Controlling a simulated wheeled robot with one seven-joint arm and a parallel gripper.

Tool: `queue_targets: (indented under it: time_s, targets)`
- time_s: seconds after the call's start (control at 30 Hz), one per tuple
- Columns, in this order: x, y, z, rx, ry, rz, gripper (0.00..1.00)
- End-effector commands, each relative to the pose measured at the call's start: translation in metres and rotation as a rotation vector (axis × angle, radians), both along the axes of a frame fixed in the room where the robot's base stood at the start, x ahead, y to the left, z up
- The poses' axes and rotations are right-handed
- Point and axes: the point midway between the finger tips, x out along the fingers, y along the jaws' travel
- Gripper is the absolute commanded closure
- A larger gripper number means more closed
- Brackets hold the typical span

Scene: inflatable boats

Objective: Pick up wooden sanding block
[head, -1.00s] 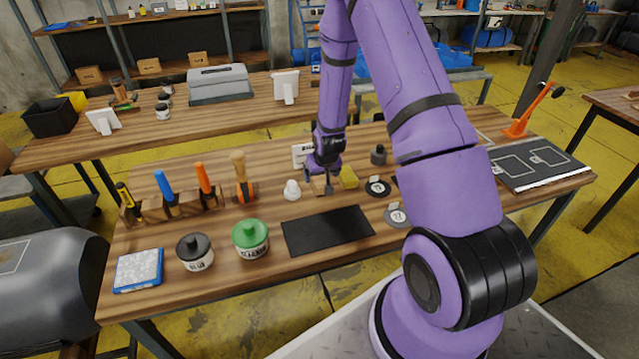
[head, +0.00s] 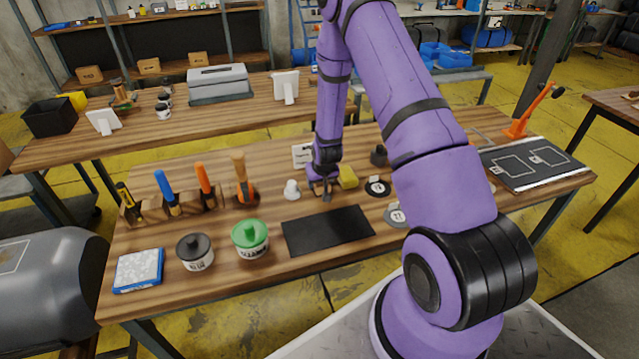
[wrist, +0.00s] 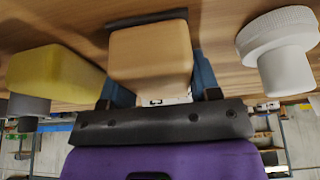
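The wooden sanding block (wrist: 152,58), a light tan block with rounded edges, fills the upper middle of the wrist view. My gripper (wrist: 160,85) reaches down over it, with one blue finger at each side of the block. The fingers look apart around it, and I cannot see firm contact on both sides. In the head view my gripper (head: 321,190) is low over the middle of the table and mostly hides the block.
A yellow block (head: 347,177) lies close to the right of my gripper, and a white knob-like piece (head: 292,190) stands to its left. A black mat (head: 328,230) lies in front. A small white card (head: 303,155) stands behind. Lidded jars and a tool rack fill the left.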

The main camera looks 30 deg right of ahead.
Motion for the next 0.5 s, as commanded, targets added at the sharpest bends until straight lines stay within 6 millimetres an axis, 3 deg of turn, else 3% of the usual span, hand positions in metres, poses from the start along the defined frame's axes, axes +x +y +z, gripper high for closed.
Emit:
queue_targets:
  time_s: [0.33, 0.5]
  targets:
    - [0.000, 0.000, 0.004, 0.000, -0.001, 0.000, 0.69]
    - [0.000, 0.000, 0.018, -0.001, -0.002, 0.000, 0.69]
